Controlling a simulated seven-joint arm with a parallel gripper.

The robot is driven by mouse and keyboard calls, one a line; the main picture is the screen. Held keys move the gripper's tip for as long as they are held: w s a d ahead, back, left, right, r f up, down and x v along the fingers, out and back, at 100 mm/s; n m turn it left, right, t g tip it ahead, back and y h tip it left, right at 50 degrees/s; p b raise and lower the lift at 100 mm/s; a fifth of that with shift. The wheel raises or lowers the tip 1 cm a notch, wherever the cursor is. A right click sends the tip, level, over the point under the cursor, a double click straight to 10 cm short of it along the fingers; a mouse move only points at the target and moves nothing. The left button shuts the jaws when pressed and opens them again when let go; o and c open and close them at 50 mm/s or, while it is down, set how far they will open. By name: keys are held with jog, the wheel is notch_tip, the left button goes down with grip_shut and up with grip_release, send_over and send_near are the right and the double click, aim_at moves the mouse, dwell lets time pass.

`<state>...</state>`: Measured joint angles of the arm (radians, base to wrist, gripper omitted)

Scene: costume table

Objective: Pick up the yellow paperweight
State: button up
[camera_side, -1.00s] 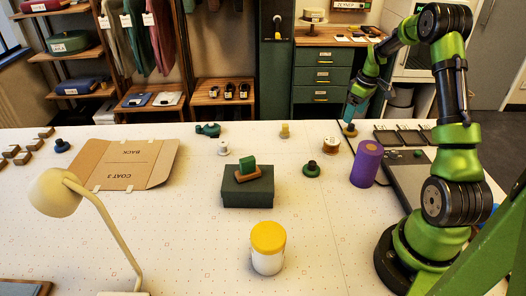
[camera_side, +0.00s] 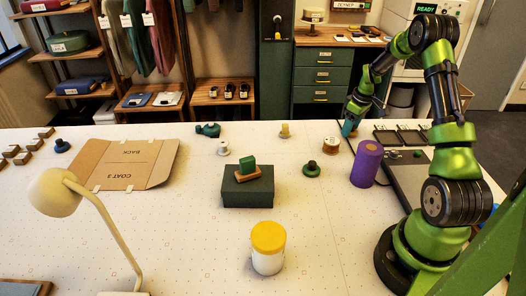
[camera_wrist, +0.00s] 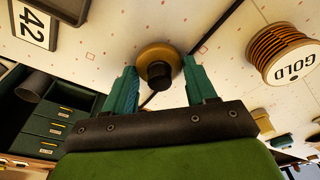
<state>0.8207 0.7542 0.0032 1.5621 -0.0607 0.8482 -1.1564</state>
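The yellow paperweight (camera_wrist: 150,53), a round brass-yellow base with a black knob (camera_wrist: 160,76) on top, shows in the wrist view just beyond and between my fingertips. My gripper (camera_wrist: 160,72) is open, with one teal finger on either side of the knob and gaps showing on both sides. In the side view my gripper (camera_side: 347,128) points down at the table's back right, and the paperweight is mostly hidden there. I cannot tell how far the fingertips are above the base.
A spool marked GOLD (camera_wrist: 283,53) stands to the right in the wrist view. In the side view, a purple cylinder (camera_side: 367,164) stands close in front of my gripper, and a green knobbed weight (camera_side: 312,170) lies to the left. The table's front middle holds a yellow-lidded jar (camera_side: 268,248).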

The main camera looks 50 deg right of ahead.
jog(key=c, duration=0.7)
jog(key=shift+c, duration=0.3)
jog(key=shift+r, duration=0.15)
